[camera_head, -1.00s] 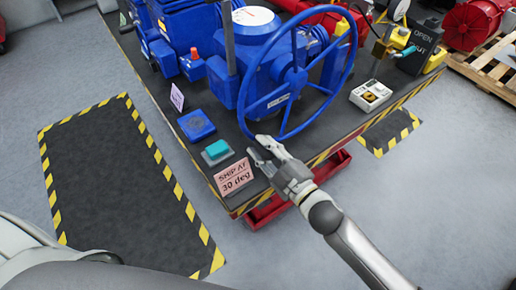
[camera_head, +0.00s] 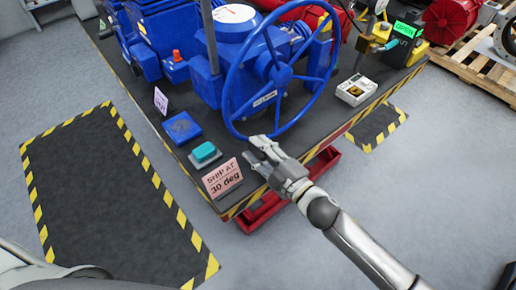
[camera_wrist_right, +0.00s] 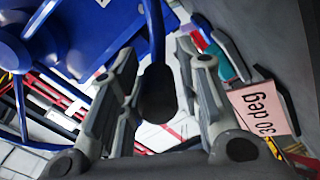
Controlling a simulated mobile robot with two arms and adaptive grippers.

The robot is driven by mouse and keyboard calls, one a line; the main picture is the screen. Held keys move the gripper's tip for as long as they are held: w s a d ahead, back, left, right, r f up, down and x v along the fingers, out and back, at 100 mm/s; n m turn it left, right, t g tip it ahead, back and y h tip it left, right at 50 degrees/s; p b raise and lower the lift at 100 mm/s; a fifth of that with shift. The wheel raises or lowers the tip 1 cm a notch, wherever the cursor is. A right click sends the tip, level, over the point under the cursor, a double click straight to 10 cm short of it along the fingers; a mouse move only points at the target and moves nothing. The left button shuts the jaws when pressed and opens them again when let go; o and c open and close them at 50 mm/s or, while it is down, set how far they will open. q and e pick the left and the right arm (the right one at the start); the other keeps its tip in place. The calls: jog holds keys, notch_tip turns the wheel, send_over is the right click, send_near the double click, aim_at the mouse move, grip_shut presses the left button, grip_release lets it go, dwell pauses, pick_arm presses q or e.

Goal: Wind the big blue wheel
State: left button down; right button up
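The big blue wheel (camera_head: 229,85) stands upright on the front of the blue valve actuator (camera_head: 207,88). My right gripper (camera_head: 261,146) is at the lower edge of its rim. In the right wrist view the two fingers (camera_wrist_right: 160,90) are spread apart, with part of the blue rim (camera_wrist_right: 155,28) running between them. A gap shows on both sides of the rim, and firm contact cannot be told. My left gripper is not in view.
A pink "30 deg" sign (camera_head: 222,179), a teal button (camera_head: 204,152) and a blue pad (camera_head: 182,128) lie left of my right gripper. A white control box (camera_head: 356,90) is to the right. The floor in front is clear.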

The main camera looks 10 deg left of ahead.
jog(key=shift+o, duration=1)
jog(key=v, duration=1.2)
